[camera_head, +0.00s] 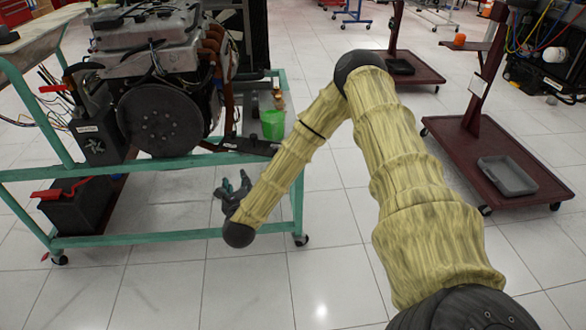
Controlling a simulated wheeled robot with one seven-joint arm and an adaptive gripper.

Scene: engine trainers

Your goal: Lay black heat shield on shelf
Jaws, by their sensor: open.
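My gripper (234,187) is at the end of my yellow-sleeved arm, low in front of the teal engine stand (150,240). Its dark fingers are apart, and I see nothing between them. A long flat black piece (250,146) lies below the cup along the stand's upper rail, above my gripper. I cannot tell whether it is the heat shield.
The engine (160,110) with its round dark plate fills the stand. A black battery box (78,203) with a red handle sits low at left. A maroon cart (490,160) with a grey tray (507,175) stands at right. Tiled floor between is clear.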

